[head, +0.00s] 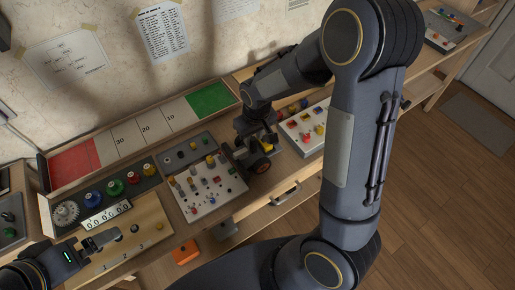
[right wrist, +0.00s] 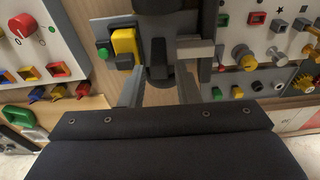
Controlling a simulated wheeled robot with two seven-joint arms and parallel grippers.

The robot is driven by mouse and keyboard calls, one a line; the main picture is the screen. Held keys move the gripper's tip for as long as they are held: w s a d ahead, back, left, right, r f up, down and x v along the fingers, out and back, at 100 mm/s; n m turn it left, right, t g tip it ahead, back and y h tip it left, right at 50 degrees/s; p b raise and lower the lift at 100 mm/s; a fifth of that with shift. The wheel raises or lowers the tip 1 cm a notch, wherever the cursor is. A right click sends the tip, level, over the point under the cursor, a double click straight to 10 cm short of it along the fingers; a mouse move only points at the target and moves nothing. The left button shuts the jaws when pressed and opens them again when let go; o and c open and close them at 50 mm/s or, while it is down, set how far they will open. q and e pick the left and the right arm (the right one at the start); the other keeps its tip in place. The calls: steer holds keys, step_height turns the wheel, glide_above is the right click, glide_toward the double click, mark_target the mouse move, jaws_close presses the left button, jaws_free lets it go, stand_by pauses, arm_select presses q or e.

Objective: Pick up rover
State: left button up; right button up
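The rover (head: 262,164) stands on the workbench between two control panels, a small dark vehicle with orange-hubbed wheels and a yellow part. My right gripper (head: 256,138) is right above it, pointing down, and hides its upper part. In the right wrist view the two grey fingers of the right gripper (right wrist: 159,92) are apart, with a dark upright part of the rover (right wrist: 157,62) between them. Gaps show beside that part, so I see no grip on it. The rover's yellow block (right wrist: 125,44) is left of it. My left gripper (head: 102,241) is over the numbered wooden board, its finger gap unclear.
A panel of knobs and switches (head: 207,190) is left of the rover, and another panel (head: 300,124) is right of it. A red, white and green scale board (head: 125,135) stands behind. A drawer handle (head: 284,194) and an orange block (head: 184,253) are below the front edge.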

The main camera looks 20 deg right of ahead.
mark_target(256, 147)
steer(key=shift+w+f, duration=0.2)
steer(key=shift+f, duration=1.05)
jaws_close()
steer(key=shift+r, duration=0.1)
